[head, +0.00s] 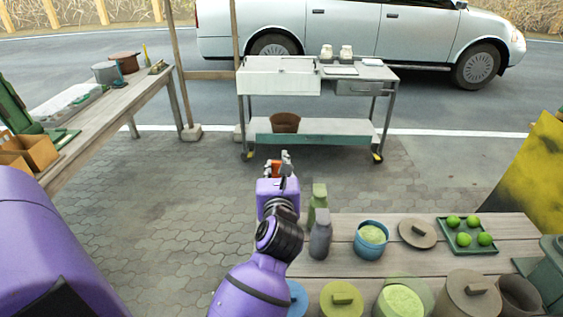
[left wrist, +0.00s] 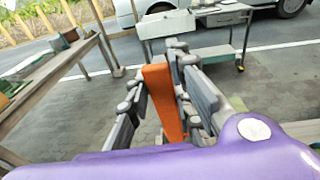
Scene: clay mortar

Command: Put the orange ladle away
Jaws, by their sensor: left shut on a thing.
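The orange ladle (left wrist: 163,102) is between the fingers of my left gripper (left wrist: 165,85) in the left wrist view. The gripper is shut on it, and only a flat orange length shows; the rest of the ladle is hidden. In the head view my left gripper (head: 282,163) is in front of the cart, left of the near table's row of pots, with a bit of orange at its fingers. It appears to be held over the paved ground. My right gripper is not in view.
A metal cart (head: 365,77) with a brown pot (head: 285,122) on its lower shelf stands ahead. A wooden table (head: 340,262) at right holds bottles, a blue pot (head: 371,240), lids and a green tray (head: 467,250) of limes. A long table (head: 110,103) stands left. Paving between is clear.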

